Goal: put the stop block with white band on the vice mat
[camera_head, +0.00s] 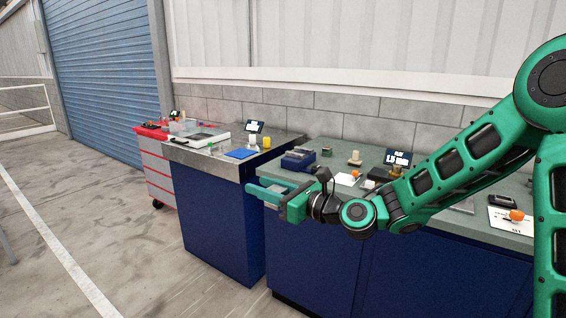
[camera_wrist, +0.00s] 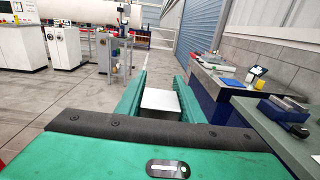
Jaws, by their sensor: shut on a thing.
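My gripper (camera_head: 264,190) is held out in front of the right bench, off its left front edge, above the floor. In the wrist view its two green fingers (camera_wrist: 160,82) are closed on a block with a pale, whitish face (camera_wrist: 160,101). Only that face shows, so I cannot make out a separate white band. In the head view the block is hidden by the fingers. A flat blue mat (camera_head: 240,153) lies on the left bench, and it also shows in the wrist view (camera_wrist: 231,82). I cannot confirm that it is the vice mat.
A blue vice-like device (camera_head: 297,159) stands on the right bench (camera_head: 330,149), close behind my gripper. A red-topped drawer cart (camera_head: 156,165) stands beyond. Open floor lies left.

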